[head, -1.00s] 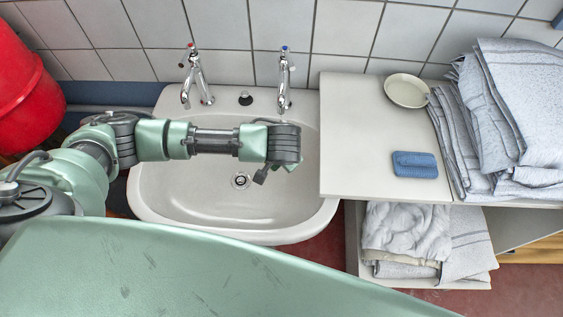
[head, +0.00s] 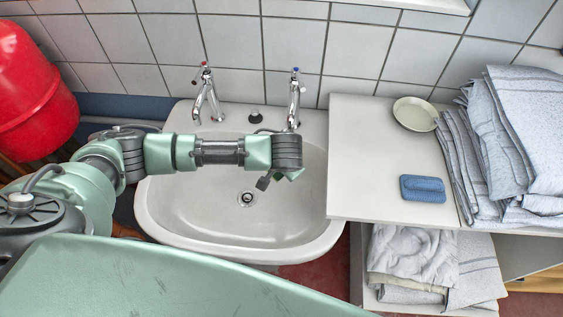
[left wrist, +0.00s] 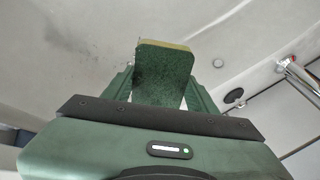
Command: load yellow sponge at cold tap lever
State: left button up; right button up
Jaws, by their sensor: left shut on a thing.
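The yellow sponge (left wrist: 165,72) shows in the left wrist view as a dark green scouring face with a thin yellow edge at its far end. My left gripper (left wrist: 160,88) is shut on it, one finger on each side. In the head view my left arm reaches over the basin, and its wrist (head: 287,158) hides the jaws and sponge. The cold tap (head: 294,98) with its blue-marked top stands just behind that wrist. The hot tap (head: 207,95), marked red, stands to its left; a red-marked tap (left wrist: 298,72) also shows in the left wrist view. My right gripper is not in view.
The white basin (head: 165,215) lies under my arm. A worktop (head: 365,150) on the right holds a blue pad (head: 422,189), a pale dish (head: 415,114) and folded grey cloths (head: 510,140). A red container (head: 30,90) stands at left. The tiled wall is behind the taps.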

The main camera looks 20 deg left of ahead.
pick_arm(q)
jog(key=shift+s, duration=0.1)
jog(key=shift+s+d+r+p, duration=0.1)
jog(key=shift+s+d+p, duration=0.35)
jog(key=shift+p, duration=0.05)
jog(key=shift+s+d+p, duration=1.1)
jog(key=shift+s+d, duration=0.25)
jog(key=shift+s, duration=0.15)
jog(key=shift+s+d+p, duration=0.55)
jog(key=shift+s+d, duration=0.3)
jog(key=shift+s, duration=0.15)
